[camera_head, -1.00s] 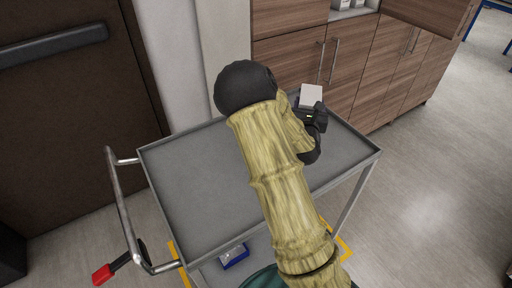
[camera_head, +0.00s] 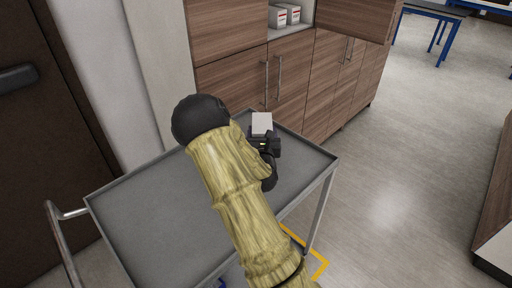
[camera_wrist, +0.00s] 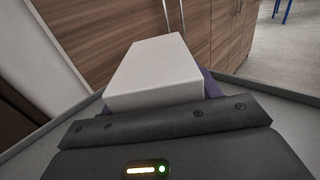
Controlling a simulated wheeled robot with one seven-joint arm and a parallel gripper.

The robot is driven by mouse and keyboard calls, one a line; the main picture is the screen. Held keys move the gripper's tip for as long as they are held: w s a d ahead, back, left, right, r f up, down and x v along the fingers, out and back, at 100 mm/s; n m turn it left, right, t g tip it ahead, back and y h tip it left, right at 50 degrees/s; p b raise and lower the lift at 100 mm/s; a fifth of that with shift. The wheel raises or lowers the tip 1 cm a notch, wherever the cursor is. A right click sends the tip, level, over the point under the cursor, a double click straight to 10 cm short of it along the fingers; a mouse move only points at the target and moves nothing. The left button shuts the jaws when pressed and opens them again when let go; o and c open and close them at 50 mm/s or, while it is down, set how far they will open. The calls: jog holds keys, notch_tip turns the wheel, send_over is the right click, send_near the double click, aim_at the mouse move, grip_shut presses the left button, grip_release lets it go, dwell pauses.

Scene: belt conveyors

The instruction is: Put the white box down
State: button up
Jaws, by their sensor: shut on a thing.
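The white box (camera_head: 262,123) is held at the end of my gripper (camera_head: 263,137), over the far part of the grey cart top. In the wrist view the white box (camera_wrist: 157,72) fills the middle, just beyond the dark gripper body (camera_wrist: 170,130). My gripper is shut on it, though the fingertips are mostly hidden by the box. The grey cart's top tray (camera_head: 150,215) has a low raised rim and is otherwise bare where visible. I cannot tell whether the box touches the tray. My arm hides the tray's middle.
Wooden cabinets (camera_head: 230,85) stand just behind the cart, with an open shelf holding white cartons (camera_head: 284,15). The cart's handle (camera_head: 60,240) is at the left. Open floor (camera_head: 400,180) lies to the right, with a blue-legged table (camera_head: 440,30) far back.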

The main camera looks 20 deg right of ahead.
jog(key=shift+d+f, duration=0.1)
jog(key=shift+f, duration=0.1)
jog(key=shift+f, duration=1.9)
jog(key=shift+f, duration=0.1)
jog(key=o, duration=1.2)
